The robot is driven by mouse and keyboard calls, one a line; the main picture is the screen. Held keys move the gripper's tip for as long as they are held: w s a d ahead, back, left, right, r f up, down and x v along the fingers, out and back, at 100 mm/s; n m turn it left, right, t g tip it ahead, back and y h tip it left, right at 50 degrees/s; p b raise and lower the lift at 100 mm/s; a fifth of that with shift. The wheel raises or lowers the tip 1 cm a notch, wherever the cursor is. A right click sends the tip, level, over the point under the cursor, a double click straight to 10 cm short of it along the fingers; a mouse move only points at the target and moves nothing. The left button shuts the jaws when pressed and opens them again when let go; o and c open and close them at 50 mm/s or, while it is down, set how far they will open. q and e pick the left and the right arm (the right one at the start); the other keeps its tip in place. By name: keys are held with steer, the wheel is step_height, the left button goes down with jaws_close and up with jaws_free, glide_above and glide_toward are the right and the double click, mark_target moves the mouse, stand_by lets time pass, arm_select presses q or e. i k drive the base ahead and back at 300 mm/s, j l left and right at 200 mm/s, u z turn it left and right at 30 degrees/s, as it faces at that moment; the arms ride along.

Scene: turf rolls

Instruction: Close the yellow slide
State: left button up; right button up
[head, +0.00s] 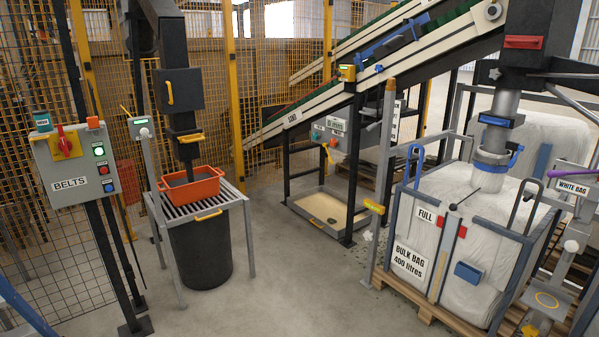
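A dark chute (181,60) comes down at the left. A small yellow piece (190,138), which looks like the yellow slide, sits across its narrow lower end. Whether this slide is open or shut is too small to tell. A yellow handle (170,92) is fixed to the wider box of the chute above it. The chute's spout ends over an orange tray (206,186) with dark contents, on a slatted stand (235,195). Neither of my grippers is in view.
A black bin (200,250) stands under the slatted stand. A BELTS control box (75,165) is at the left. A full bulk bag (470,235) on a pallet fills the right, under a spout with a blue slide (495,120). The middle floor (290,275) is clear.

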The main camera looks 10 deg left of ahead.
mark_target(195, 137)
steer(key=i+j+u, duration=0.1)
steer(key=i+u, duration=0.6)
steer(key=i, duration=0.2)
steer(key=i+l+u, duration=0.15)
steer(key=i+u, duration=0.2)
steer(key=i, duration=0.1)
